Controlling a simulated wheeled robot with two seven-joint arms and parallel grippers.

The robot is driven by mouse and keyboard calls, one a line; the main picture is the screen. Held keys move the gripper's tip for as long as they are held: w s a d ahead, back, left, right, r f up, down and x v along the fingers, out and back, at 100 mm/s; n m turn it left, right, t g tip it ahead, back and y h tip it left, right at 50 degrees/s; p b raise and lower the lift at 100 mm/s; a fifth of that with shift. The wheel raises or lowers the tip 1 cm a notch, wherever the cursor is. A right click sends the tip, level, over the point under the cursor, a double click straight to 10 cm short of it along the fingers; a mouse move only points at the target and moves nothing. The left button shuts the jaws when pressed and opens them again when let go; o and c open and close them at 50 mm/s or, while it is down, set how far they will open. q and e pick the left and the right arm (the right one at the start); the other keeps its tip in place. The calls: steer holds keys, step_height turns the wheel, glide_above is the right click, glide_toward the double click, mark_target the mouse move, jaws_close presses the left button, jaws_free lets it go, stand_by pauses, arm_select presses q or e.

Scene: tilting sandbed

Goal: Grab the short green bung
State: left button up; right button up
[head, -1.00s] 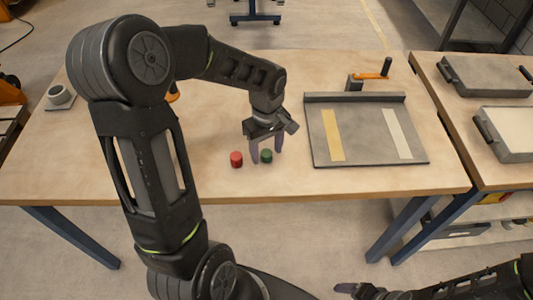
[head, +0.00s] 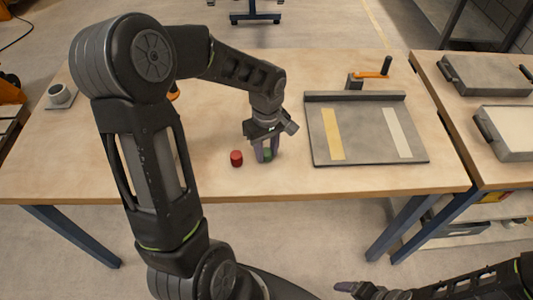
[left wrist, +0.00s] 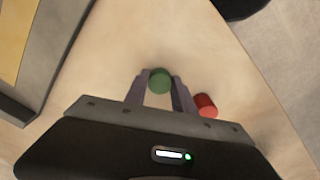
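The short green bung (head: 267,155) stands on the wooden table, just right of a red bung (head: 236,158). My left gripper (head: 267,157) points down over it, with one finger on each side. In the left wrist view the green bung (left wrist: 160,81) sits between the fingertips (left wrist: 160,78), which look closed against its sides. The red bung (left wrist: 205,105) is outside the right finger there. My right gripper (head: 358,288) shows only in part at the bottom edge; its finger gap cannot be made out.
A grey tilting tray (head: 365,150) with a yellow strip and a pale strip lies to the right of the gripper. An orange-handled crank (head: 371,75) is behind it. The table's front is clear.

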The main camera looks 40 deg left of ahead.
mark_target(267, 152)
arm_select(q)
jaws_close()
step_height(267, 152, up, 10)
steer(key=shift+b, duration=0.3)
stand_by(0.4)
